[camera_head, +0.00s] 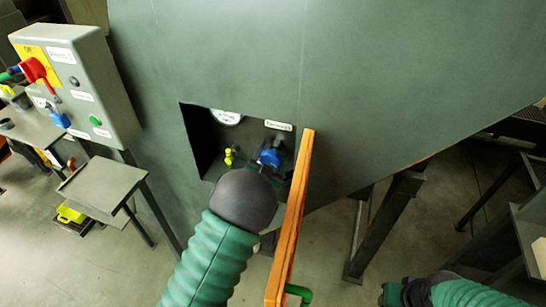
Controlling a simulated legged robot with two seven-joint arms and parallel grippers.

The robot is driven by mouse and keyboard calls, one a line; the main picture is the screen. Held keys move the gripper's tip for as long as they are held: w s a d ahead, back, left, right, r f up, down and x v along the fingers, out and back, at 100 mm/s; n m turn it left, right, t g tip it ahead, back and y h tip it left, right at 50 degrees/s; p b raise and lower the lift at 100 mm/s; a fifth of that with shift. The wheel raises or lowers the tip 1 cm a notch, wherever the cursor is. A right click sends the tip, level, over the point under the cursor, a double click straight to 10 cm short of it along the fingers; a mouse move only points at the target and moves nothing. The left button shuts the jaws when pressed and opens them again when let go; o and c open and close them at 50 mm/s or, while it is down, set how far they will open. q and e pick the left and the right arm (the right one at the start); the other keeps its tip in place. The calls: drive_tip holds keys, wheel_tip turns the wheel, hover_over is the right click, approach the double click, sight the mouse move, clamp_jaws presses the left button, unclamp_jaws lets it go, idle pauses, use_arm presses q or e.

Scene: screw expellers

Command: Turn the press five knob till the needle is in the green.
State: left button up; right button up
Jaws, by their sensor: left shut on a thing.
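The press's dark green body (370,80) fills the middle of the head view, with a square recess (197,145) in it. In the recess are a blue knob (269,158), a small white label (278,126) and a round white gauge (227,117). Only the lower part of the gauge shows, and I cannot make out its needle or a green zone. My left gripper (272,165) is at the blue knob and shut on it, its fingers mostly hidden behind my dark wrist. My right gripper (393,293) is low at the right, partly cut off, its fingers unclear.
An orange-edged panel (291,220) stands out just right of my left wrist. A small yellow fitting (229,157) is left of the knob. A grey control box (80,85) with a red switch (33,70) is at the left, above a metal shelf (103,186). Dark support legs (385,225) stand below the press.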

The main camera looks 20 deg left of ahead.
use_arm(q)
drive_tip(key=m+b, duration=0.1)
drive_tip(key=m, duration=0.3)
drive_tip(key=shift+f+m, duration=0.1)
drive_tip(key=shift+m, duration=0.3)
idle(0.4)
drive_tip(key=o, duration=1.4)
drive_tip(key=shift+d, duration=0.1)
drive_tip(key=s+p, duration=0.2)
drive_tip(key=s, duration=0.3)
drive_tip(key=s+p, duration=0.2)
drive_tip(key=s, duration=0.4)
drive_tip(key=s+p, duration=0.3)
drive_tip(key=s, duration=0.2)
drive_tip(key=shift+s+a, duration=0.3)
drive_tip(key=shift+s, duration=0.1)
